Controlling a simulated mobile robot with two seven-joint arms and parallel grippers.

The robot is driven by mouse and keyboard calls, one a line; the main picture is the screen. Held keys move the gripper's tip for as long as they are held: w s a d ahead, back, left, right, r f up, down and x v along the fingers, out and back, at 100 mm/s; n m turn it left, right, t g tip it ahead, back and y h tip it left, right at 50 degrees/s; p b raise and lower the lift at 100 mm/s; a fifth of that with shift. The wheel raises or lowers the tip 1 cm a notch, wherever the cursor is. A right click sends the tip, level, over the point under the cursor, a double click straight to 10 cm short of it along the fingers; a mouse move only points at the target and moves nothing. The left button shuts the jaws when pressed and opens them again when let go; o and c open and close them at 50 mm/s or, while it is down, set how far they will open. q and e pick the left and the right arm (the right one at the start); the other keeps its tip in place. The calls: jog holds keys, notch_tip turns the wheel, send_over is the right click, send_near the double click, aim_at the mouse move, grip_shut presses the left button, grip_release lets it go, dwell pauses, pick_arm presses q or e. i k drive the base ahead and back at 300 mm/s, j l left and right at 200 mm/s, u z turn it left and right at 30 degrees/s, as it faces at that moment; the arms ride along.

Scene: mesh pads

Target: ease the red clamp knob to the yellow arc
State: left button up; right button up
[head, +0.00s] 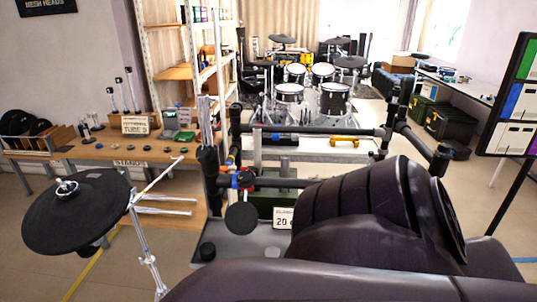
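I cannot make out a yellow arc there. Neither gripper is in view. A large dark arm of mine fills the lower right and hides part of the rack.
The black tube rack (310,130) stands mid-view, with a black round pad (241,218) below the clamp. A cymbal pad on a stand (78,212) is at the left. A workbench (110,147) lies behind it. A yellow handle (344,141) lies on a shelf.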

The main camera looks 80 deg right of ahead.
aim_at(245, 176)
jog(key=z, duration=2.15)
